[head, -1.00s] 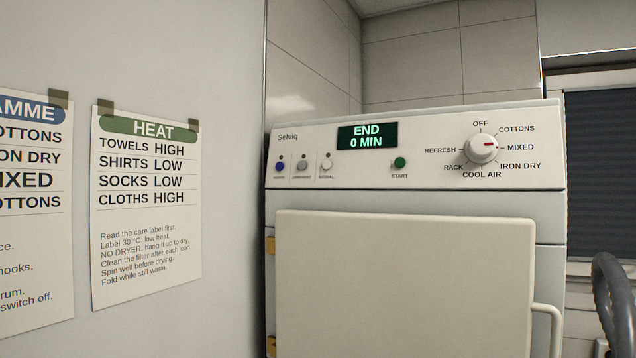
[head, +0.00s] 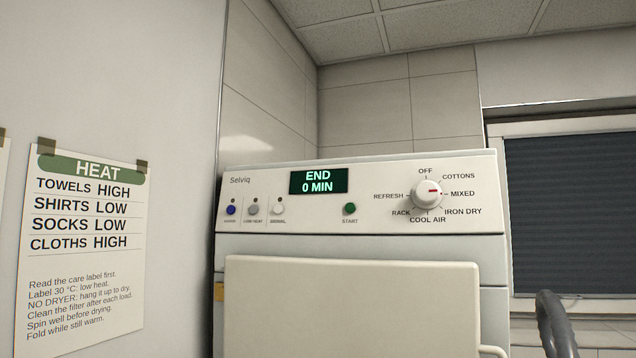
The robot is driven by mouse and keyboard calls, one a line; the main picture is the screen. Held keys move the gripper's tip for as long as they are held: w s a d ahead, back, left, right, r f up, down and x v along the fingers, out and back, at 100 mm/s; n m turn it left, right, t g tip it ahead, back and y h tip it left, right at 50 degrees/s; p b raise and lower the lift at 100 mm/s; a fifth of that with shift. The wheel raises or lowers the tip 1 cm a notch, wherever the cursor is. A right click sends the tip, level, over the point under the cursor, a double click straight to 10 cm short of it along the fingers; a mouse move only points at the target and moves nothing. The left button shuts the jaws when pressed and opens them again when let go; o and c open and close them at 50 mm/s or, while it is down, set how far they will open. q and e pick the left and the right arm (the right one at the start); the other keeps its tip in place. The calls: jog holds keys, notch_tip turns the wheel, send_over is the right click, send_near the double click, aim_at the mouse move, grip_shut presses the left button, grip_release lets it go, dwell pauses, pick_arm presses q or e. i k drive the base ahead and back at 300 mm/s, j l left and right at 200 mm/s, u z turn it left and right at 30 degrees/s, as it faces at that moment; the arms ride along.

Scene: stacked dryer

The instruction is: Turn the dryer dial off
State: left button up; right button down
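The dryer (head: 370,241) stands ahead in the head view with its control panel facing me. Its round white dial (head: 427,194) is at the right of the panel. The dial's red mark points right, toward MIXED; OFF is at the top of the ring of labels. The display (head: 318,181) reads END, 0 MIN. Neither gripper can be made out. A dark curved part at the lower right edge may belong to my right arm.
Small buttons and a green START button (head: 350,209) are left of the dial. The dryer door (head: 350,310) below is closed. A HEAT notice (head: 80,250) hangs on the left wall. A dark blind (head: 570,210) covers the window at the right.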

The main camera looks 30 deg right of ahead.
aim_at(427, 193)
jog(key=z, duration=1.45)
